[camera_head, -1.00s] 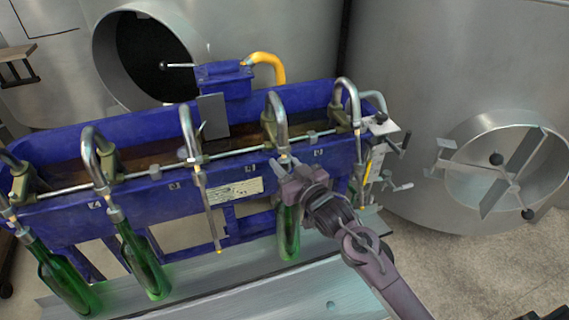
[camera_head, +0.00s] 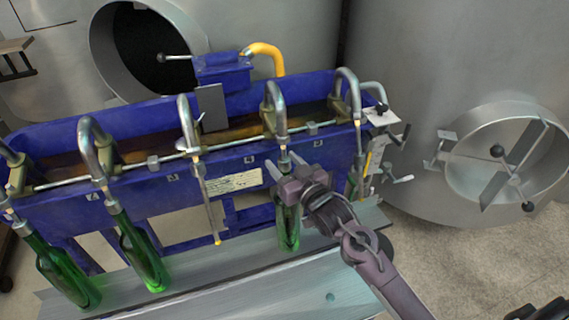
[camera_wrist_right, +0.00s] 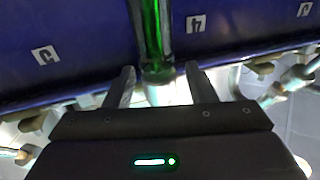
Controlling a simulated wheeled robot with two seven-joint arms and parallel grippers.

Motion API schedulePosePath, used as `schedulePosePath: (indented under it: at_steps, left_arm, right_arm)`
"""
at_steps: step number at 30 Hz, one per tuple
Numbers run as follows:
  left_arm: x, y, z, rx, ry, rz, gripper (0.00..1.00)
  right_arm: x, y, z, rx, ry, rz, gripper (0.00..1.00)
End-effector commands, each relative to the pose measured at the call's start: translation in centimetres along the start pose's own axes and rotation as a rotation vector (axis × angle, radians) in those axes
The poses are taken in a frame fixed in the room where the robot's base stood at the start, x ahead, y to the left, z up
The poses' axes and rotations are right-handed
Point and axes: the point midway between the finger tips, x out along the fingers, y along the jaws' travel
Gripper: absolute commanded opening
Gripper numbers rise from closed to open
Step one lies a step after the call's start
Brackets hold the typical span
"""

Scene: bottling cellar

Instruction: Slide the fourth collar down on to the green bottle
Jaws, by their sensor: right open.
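A green bottle (camera_head: 288,228) stands upright under the second spout from the right (camera_head: 276,105). My right gripper (camera_head: 283,165) is in front of the bottle's upper part and hides its neck in the head view. In the right wrist view the open fingers (camera_wrist_right: 160,84) stand either side of a pale metal sleeve, which looks like the collar (camera_wrist_right: 158,92). The green glass (camera_wrist_right: 152,35) shows beyond it. I see gaps between the fingers and the sleeve. How far the collar sits over the neck I cannot tell. My left gripper is out of view.
The blue filling trough (camera_head: 140,198) with a row of metal spouts stands close behind my right gripper. Two tilted-looking green bottles (camera_head: 143,258) (camera_head: 70,280) are at the left. A grey bench (camera_head: 330,280) lies below. Large steel tanks (camera_head: 430,60) stand behind.

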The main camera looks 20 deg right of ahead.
Motion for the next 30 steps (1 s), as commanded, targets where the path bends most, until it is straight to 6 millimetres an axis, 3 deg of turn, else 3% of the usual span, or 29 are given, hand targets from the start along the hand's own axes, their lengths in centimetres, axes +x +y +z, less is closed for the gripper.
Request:
schedulePosePath:
  at_steps: [5, 15, 21, 30]
  left_arm:
    - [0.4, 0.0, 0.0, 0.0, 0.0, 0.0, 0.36]
    - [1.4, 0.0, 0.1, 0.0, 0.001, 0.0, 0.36]
    - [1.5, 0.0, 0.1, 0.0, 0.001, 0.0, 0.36]
    - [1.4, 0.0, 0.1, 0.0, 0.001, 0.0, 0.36]
  right_arm:
    - [-1.6, 0.0, 0.3, 0.0, -0.002, 0.0, 0.51]
    - [-6.7, 0.0, 0.3, 0.0, -0.003, 0.001, 0.51]
    - [-7.8, 0.0, 0.1, 0.0, 0.0, 0.0, 0.51]
    - [-7.8, 0.0, 0.0, 0.0, -0.001, 0.0, 0.51]
